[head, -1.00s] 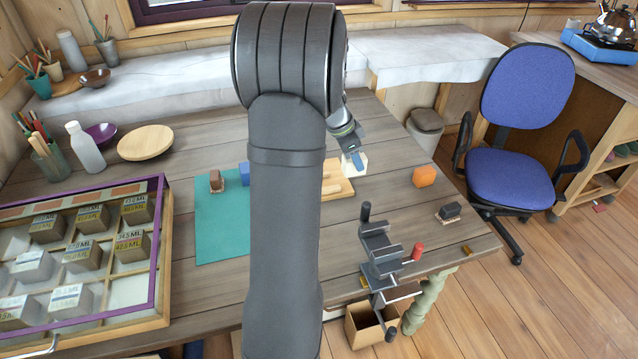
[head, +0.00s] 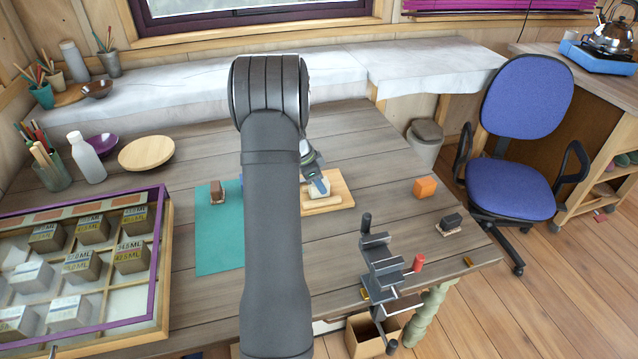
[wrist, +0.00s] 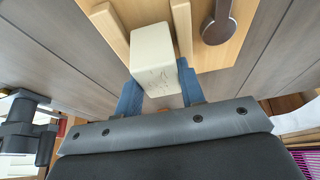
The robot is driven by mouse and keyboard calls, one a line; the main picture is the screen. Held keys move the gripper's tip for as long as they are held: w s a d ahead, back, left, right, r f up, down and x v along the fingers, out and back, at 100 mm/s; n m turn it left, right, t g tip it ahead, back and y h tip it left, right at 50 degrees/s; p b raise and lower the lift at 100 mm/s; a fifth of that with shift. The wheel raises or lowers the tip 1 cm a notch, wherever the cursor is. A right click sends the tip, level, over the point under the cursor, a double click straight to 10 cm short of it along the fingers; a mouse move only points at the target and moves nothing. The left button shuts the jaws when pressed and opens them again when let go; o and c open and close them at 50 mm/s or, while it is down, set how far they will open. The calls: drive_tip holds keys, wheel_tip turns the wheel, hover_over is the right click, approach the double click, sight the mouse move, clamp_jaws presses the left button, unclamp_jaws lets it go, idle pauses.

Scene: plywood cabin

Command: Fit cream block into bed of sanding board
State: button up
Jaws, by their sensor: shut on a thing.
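The cream block (wrist: 152,52) is held between the blue fingers of my gripper (wrist: 160,90). In the head view the block (head: 318,190) is at the left part of the pale wooden sanding board (head: 341,187), with my gripper (head: 319,184) on it. In the wrist view the board (wrist: 240,45) has a light rail (wrist: 108,32) left of the block, with a gap, and another rail (wrist: 181,18) close along its right side. The block overlaps the space between the rails. Its underside is hidden, so I cannot tell whether it touches the bed.
A dark round-ended part (wrist: 218,28) lies on the board right of the rails. A vise (head: 380,262) stands at the bench's front edge. An orange block (head: 425,187) and a dark block (head: 451,222) sit to the right. A teal mat (head: 214,246) lies left, partly behind my arm.

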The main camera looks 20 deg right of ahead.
drive_tip(key=shift+f, duration=0.25)
drive_tip(key=shift+f, duration=0.1)
drive_tip(key=shift+f, duration=0.1)
drive_tip(key=o, duration=1)
drive_tip(key=v, duration=1.2)
